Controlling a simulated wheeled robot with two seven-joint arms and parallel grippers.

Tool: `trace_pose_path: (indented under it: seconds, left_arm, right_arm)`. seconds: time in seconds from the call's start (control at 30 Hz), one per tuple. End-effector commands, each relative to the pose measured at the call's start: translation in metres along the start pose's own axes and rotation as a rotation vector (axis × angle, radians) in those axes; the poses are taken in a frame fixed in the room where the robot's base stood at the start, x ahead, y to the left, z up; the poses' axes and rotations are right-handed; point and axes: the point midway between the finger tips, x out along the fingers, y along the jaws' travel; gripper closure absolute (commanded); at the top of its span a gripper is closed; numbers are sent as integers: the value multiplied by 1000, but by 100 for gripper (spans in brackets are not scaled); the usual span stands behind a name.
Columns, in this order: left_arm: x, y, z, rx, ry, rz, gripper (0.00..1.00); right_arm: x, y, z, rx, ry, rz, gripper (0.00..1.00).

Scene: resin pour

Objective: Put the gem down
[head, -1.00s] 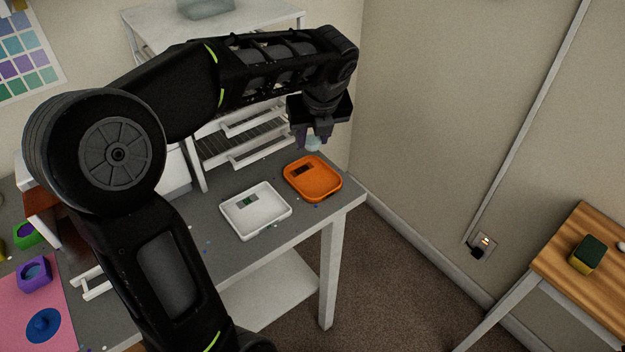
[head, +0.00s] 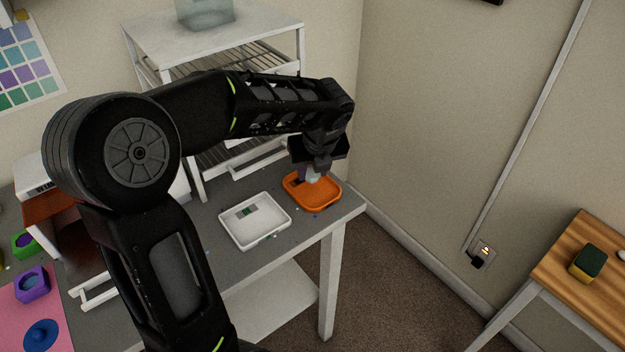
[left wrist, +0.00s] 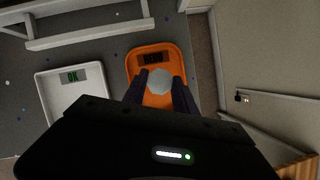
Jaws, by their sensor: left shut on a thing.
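A pale grey, rounded gem (left wrist: 160,81) is between the fingers of my left gripper (left wrist: 160,92), which is shut on it. In the head view the left gripper (head: 314,174) points down at the orange tray (head: 326,200), with the gem (head: 313,177) low over its inside. I cannot tell whether the gem touches the tray floor. The orange tray also shows in the left wrist view (left wrist: 133,72), with a dark label at its far end. My right gripper is not in view.
A white tray (head: 252,238) with a green "OK" label lies left of the orange one on the grey table (head: 225,262). A white rack (head: 215,42) stands behind. The table's right edge is close to the orange tray. A wooden table (head: 560,262) holds a sponge (head: 588,263).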

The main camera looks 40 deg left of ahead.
Motion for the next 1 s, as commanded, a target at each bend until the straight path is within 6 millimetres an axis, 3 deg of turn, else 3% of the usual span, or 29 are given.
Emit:
trace_pose_path:
  seconds: [0.23, 0.63, 0.67, 0.9, 1.0]
  left_arm:
    - [30, 1, -13, 0, 3, 2, 100]
    - [35, 0, -15, 0, 2, 1, 100]
    - [34, 0, -15, 0, 2, 1, 65]
    - [34, 0, -15, 0, 2, 1, 45]
    - [34, 0, -15, 0, 2, 1, 45]
  right_arm:
    - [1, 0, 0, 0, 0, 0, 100]
    - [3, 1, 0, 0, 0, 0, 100]
    - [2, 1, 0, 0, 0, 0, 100]
    - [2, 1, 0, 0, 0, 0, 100]
    - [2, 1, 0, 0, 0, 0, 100]
